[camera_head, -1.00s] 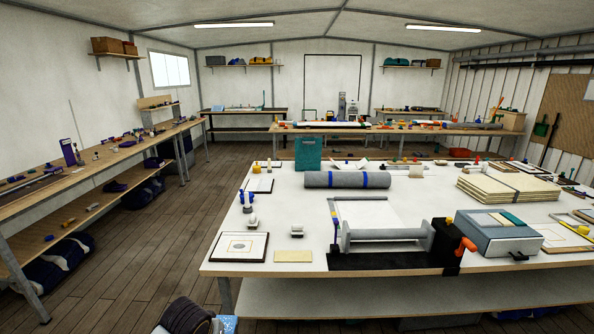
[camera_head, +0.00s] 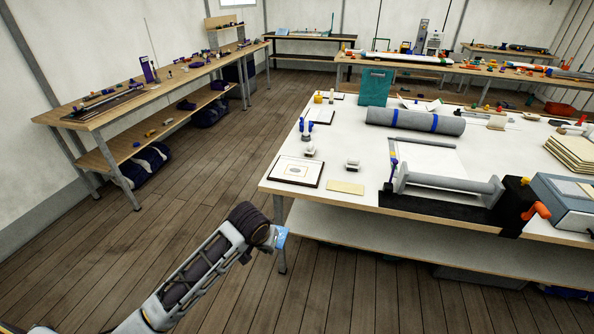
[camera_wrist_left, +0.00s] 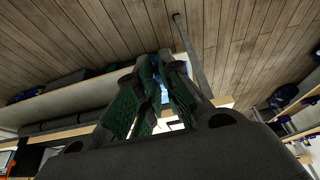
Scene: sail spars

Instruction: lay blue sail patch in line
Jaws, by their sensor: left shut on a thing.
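My left arm reaches in from the bottom left of the head view. Its gripper (camera_head: 276,238) is in the air in front of the white table's left front corner. It is shut on the blue sail patch (camera_head: 282,239), of which only a small light-blue part shows at the tip. In the left wrist view the dark green-padded fingers (camera_wrist_left: 158,100) are close together, with a bit of the blue patch (camera_wrist_left: 172,122) between and beyond them. The fingers hide most of the patch. My right gripper is not in view.
The white table (camera_head: 330,195) carries a framed sheet (camera_head: 296,171), a tan card (camera_head: 345,187), a roller frame (camera_head: 445,185), a grey roll (camera_head: 415,121) and a blue-grey box (camera_head: 565,200). A long wooden bench (camera_head: 140,95) stands at the left. Open plank floor (camera_head: 190,210) lies between.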

